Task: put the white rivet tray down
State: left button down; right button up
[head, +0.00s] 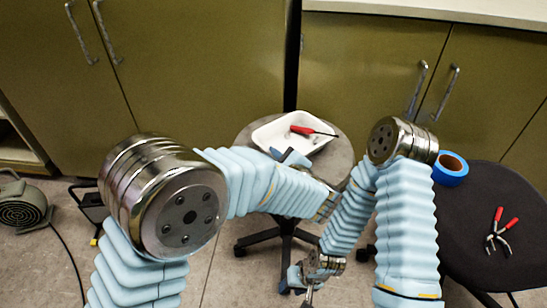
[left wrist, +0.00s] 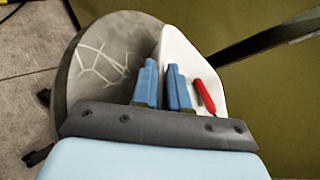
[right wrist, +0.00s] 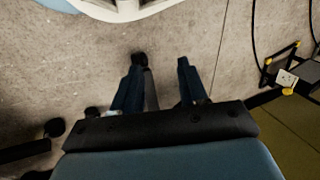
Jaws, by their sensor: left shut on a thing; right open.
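The white rivet tray (head: 268,137) is over the round grey stool seat (head: 343,160) in the head view. Whether its underside touches the seat cannot be told. A red-handled tool (head: 302,130) lies in the tray. My left gripper (head: 291,157) is at the tray's near rim. In the left wrist view its two blue fingers (left wrist: 163,85) are on either side of the rim of the tray (left wrist: 178,45), shut on it. My right gripper (head: 300,283) is low in front of the stool. Its fingers (right wrist: 158,88) are apart and empty above the floor in the right wrist view.
A dark chair seat (head: 480,225) at the right holds a blue tape roll (head: 450,169) and red-handled pliers (head: 498,232). Olive cabinets (head: 205,60) stand close behind the stool. A fan-like machine (head: 22,208) and its cable are on the floor at the left.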

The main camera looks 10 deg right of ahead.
pick_arm(q)
jog(key=shift+s+f, duration=0.15)
jog(key=shift+f, duration=0.5)
jog(key=c, duration=1.1)
grip_release()
jog(key=shift+c, duration=0.2)
jog(key=shift+o, duration=0.4)
jog(key=shift+r, duration=0.1)
